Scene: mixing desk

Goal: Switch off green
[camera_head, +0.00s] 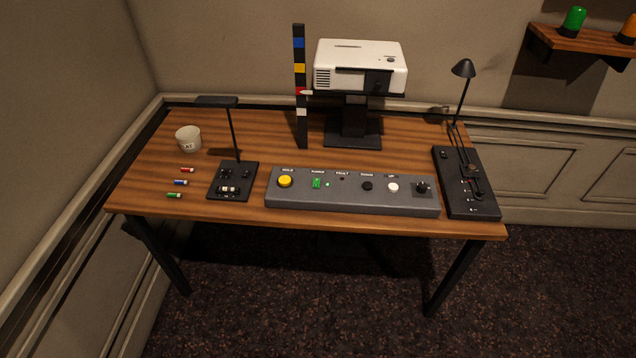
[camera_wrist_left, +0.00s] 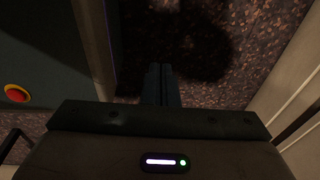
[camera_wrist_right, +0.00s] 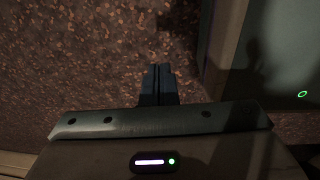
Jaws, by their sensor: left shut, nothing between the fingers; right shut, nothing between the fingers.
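A grey control box (camera_head: 350,208) lies along the front of the wooden desk. On it sits a green switch (camera_head: 317,183) with a small lit green lamp (camera_head: 327,184) just to its right. A green beacon (camera_head: 573,21) stands on the wall shelf at the upper right; it looks bright green, but I cannot tell whether it is lit. My left gripper (camera_wrist_left: 162,72) is shut and empty over the dark carpet in the left wrist view. My right gripper (camera_wrist_right: 158,72) is shut and empty over carpet in the right wrist view. Neither gripper shows in the head view.
The box also has a yellow button (camera_head: 285,181), a black knob (camera_head: 367,186), a white button (camera_head: 392,188) and a joystick (camera_head: 422,188). A lamp base (camera_head: 232,187) stands left, a slider unit (camera_head: 447,180) right, a projector (camera_head: 360,66) behind. An orange beacon (camera_head: 628,28) shares the shelf.

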